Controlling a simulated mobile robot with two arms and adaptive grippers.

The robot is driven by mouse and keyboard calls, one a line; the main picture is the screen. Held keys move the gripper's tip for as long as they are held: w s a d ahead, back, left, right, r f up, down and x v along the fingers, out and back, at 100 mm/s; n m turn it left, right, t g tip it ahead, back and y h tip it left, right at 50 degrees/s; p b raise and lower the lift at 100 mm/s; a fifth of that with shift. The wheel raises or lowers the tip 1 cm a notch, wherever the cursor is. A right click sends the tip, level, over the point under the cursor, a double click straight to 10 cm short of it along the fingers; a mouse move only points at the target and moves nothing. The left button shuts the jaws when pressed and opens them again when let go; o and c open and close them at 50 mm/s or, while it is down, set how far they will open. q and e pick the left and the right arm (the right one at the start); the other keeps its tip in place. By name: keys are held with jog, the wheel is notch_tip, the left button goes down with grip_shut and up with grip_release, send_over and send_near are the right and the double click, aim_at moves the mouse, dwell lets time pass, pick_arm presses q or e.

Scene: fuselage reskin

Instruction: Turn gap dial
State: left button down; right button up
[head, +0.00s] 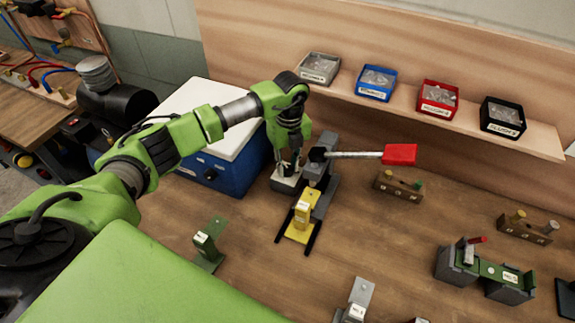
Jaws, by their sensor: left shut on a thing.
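A dark grey bench tool (324,178) stands on the wooden table, with a long metal lever (352,154) ending in a red handle (400,154) that points right. My left gripper (287,168) reaches down at the left side of this tool, above its pale base (286,184). Its fingers are shut on a small part there, which I take to be the gap dial. The fingers hide most of it, so its markings and setting cannot be read. A yellow piece with a white label (303,211) sits at the tool's front. My right gripper is not in view.
A blue box with a white lid (208,167) stands close left of the gripper. Grey (320,68), blue (376,83), red (438,98) and black (502,117) bins line the shelf behind. A green bracket (208,245) and a green-grey fixture (485,270) stand on the table.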

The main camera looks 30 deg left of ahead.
pick_arm(q)
jog(key=shift+f+m+b, duration=0.15)
jog(key=shift+m+b, duration=0.95)
jog(key=shift+m, duration=0.1)
jog(key=m+b, duration=0.5)
jog(key=m, duration=0.1)
jog(key=shift+d+m, duration=0.1)
jog(key=shift+m, duration=0.3)
jog(key=shift+m+b, duration=0.9)
jog(key=shift+m, duration=0.2)
jog(key=shift+r, duration=0.2)
jog(key=c, duration=1.8)
grip_release()
